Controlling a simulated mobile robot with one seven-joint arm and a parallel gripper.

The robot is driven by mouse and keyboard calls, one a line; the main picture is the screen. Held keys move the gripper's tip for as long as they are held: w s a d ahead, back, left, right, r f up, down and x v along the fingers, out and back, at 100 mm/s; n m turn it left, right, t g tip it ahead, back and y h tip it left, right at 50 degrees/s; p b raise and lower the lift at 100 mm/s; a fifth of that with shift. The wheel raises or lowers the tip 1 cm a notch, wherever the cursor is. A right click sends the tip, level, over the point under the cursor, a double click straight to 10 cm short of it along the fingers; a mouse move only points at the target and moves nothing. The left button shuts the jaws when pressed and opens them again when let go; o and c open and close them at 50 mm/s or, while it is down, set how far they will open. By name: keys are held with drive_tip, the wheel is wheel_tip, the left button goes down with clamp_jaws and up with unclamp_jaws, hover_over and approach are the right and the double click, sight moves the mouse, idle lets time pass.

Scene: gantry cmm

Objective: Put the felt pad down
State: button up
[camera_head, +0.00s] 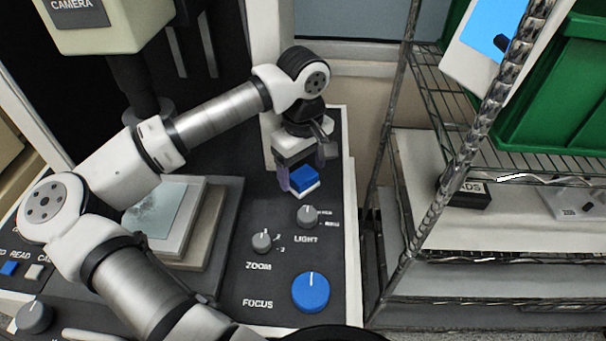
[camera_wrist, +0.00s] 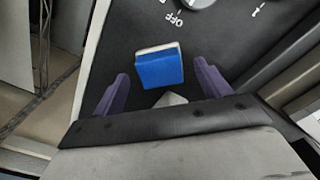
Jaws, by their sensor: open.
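A small block, blue on one side and white on the other, which I take for the felt pad (camera_head: 304,180), is at my gripper on the black control panel (camera_head: 225,270). It also shows in the wrist view (camera_wrist: 160,68), between my gripper's fingers. My gripper (camera_head: 306,170) points down over the panel's back right part. Its purple fingers are open, with a gap on each side of the pad in the wrist view. The pad appears to rest on the panel, but its underside is hidden.
The light knob (camera_head: 307,217) stands close in front of the pad. The zoom knob (camera_head: 262,241) and blue focus knob (camera_head: 311,292) are nearer. A stage with a glass plate (camera_head: 165,212) lies left. A wire rack (camera_head: 480,165) with a green bin (camera_head: 555,95) stands right.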

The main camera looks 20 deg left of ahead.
sight(303, 174)
wheel_tip(303, 174, up, 10)
drive_tip(key=b, duration=0.2)
drive_tip(key=shift+f, duration=0.1)
idle(0.3)
